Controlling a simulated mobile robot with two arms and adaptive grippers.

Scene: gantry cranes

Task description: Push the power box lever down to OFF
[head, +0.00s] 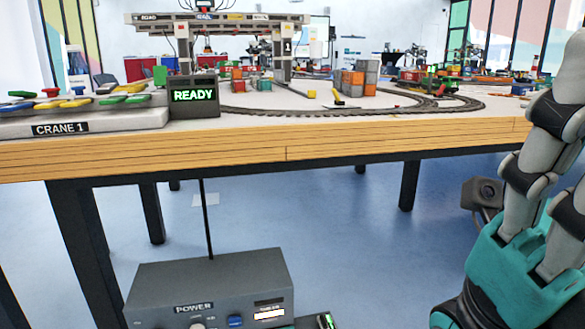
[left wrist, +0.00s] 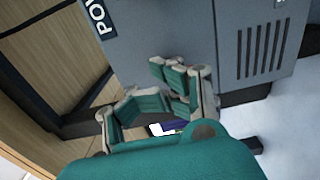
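The grey power box (head: 225,283) stands low at the bottom of the head view, labelled POWER, with a blue button and a lit display. Its lower front is cut off, and I cannot make out the lever. In the left wrist view the box (left wrist: 210,40) fills the upper part, with a vented side. My left gripper (left wrist: 153,82) is in front of it there, its fingers apart with nothing between the tips; I cannot tell whether it touches. My right arm's teal and grey hand (head: 530,220) is at the right, its fingers partly cut off.
Blue floor (head: 350,235) right of the box looks clear.

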